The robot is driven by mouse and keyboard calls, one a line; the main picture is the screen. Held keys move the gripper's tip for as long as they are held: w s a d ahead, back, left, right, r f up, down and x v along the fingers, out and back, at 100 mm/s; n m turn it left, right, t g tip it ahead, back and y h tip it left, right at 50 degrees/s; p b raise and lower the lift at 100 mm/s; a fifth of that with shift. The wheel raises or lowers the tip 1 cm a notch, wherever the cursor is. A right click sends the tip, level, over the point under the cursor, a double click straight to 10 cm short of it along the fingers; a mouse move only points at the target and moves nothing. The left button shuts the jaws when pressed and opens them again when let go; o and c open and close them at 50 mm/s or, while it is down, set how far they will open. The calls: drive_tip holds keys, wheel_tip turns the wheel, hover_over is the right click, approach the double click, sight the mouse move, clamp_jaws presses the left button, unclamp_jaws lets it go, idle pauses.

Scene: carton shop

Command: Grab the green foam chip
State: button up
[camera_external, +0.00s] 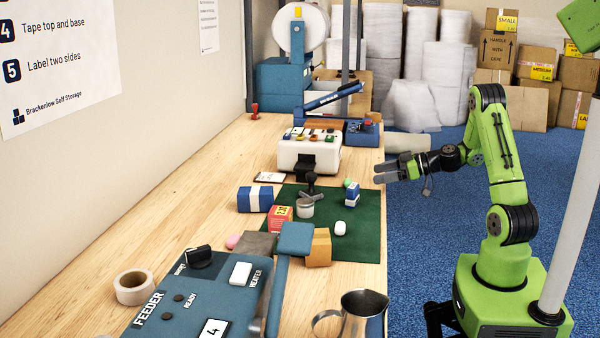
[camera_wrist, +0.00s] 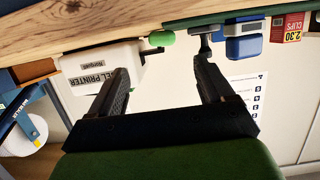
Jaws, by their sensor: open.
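The green foam chip (camera_external: 347,183) is a small rounded piece at the far right part of the dark green mat (camera_external: 360,240), beside a blue-and-white block (camera_external: 352,196). In the wrist view, which is upside down, the green chip (camera_wrist: 161,38) shows at the worktop edge, between the white label printer and the blue block. My gripper (camera_external: 380,174) is over the right edge of the bench, to the right of the chip and apart from it. In the wrist view its fingers (camera_wrist: 160,68) are spread with nothing between them.
The white label printer (camera_external: 308,155) stands behind the mat. A dark stand (camera_external: 312,188), a red clips box (camera_external: 280,217), a blue box (camera_external: 255,199) and a white chip (camera_external: 340,228) are nearby. A metal jug (camera_external: 363,312) stands at the front edge.

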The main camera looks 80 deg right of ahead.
sight(348, 183)
drive_tip(key=x, duration=0.9)
drive_tip(key=shift+w+a+f, duration=0.1)
drive_tip(key=shift+w+a, duration=0.1)
drive_tip(key=shift+a, duration=0.1)
drive_tip(key=c, duration=1.2)
